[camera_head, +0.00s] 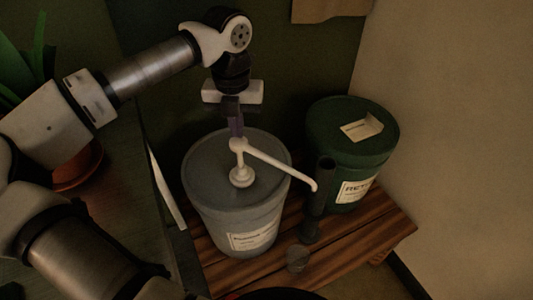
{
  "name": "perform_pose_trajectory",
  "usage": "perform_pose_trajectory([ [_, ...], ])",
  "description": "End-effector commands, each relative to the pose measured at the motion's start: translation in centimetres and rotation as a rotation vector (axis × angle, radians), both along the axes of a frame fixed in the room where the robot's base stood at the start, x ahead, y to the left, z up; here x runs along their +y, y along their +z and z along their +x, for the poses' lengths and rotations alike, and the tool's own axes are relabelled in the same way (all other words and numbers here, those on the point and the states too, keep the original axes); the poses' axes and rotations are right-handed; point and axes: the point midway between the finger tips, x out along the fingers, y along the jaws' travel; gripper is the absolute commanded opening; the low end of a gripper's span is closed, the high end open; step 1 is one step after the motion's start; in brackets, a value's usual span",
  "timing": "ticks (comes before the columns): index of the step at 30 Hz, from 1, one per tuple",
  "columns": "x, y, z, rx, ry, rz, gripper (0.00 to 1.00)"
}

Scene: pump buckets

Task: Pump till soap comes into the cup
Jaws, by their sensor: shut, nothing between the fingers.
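A grey bucket (203,198) with a lid stands on the wooden bench. A white pump (241,172) rises upright from its lid, and its long spout (282,166) reaches right and downward past the bucket's rim. My gripper (236,134) is shut, points down and sits right above the pump head; I cannot tell whether it touches. A small clear cup (298,258) stands on the bench in front of the bucket, below the spout tip and a little left of it. I cannot make out soap in the cup.
A green bucket (322,128) with a pale paper on its lid stands at the right, by the wall. A dark cylinder (323,188) stands near the spout tip. The slatted bench (375,238) has free room at right. A potted plant (82,170) is at left.

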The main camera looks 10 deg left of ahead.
Motion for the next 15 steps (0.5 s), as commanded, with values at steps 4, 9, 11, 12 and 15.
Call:
perform_pose_trajectory([
  [4,0.0,-0.1,0.0,0.0,0.0,0.0,0.0],
  [9,0.0,-0.7,0.0,0.0,0.0,0.0,0.0],
  [11,0.0,-1.0,0.0,0.0,0.0,0.0,0.0],
  [12,0.0,-1.1,0.0,0.0,0.0,0.0,0.0],
  [15,0.0,-1.5,0.0,0.0,0.0,0.0,0.0],
])
